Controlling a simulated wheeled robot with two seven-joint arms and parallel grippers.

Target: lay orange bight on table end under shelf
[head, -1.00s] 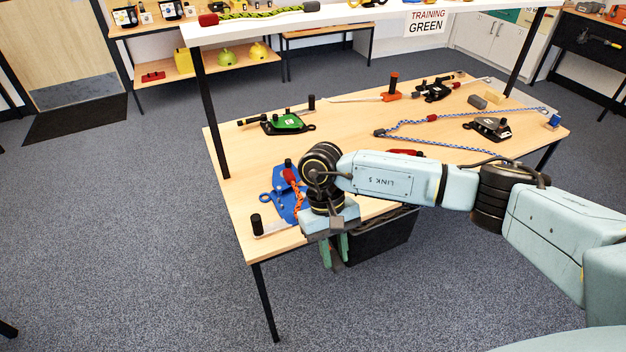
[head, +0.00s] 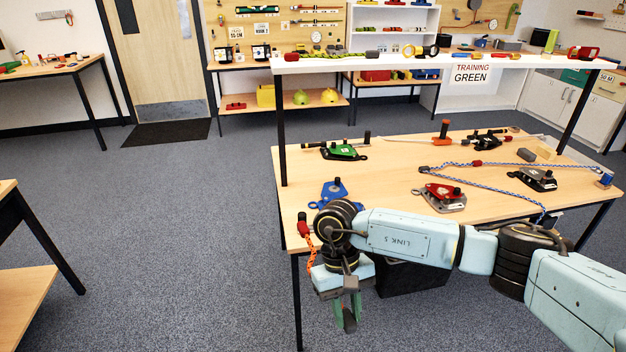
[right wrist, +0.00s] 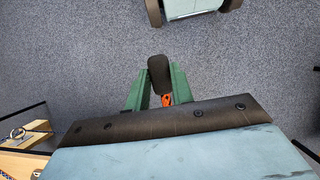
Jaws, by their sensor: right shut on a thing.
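The orange rope (head: 312,252) hangs by the table's front left corner, from a red sleeve (head: 303,228) down to my right gripper (head: 349,318). My right gripper is in front of the table's near edge, over the floor, with its fingers pointing down. In the right wrist view, a bit of orange (right wrist: 166,100) and a dark block (right wrist: 159,74) show between the green fingers. Most of the held part is hidden. The wooden table (head: 385,175) stands under the white shelf (head: 430,66). My left gripper is out of view.
A blue plate (head: 332,192), a green device (head: 340,151), a red device (head: 440,196) and a blue-white rope (head: 500,187) lie on the table. A black shelf post (head: 281,130) rises at its left end. A black bin (head: 415,276) is below.

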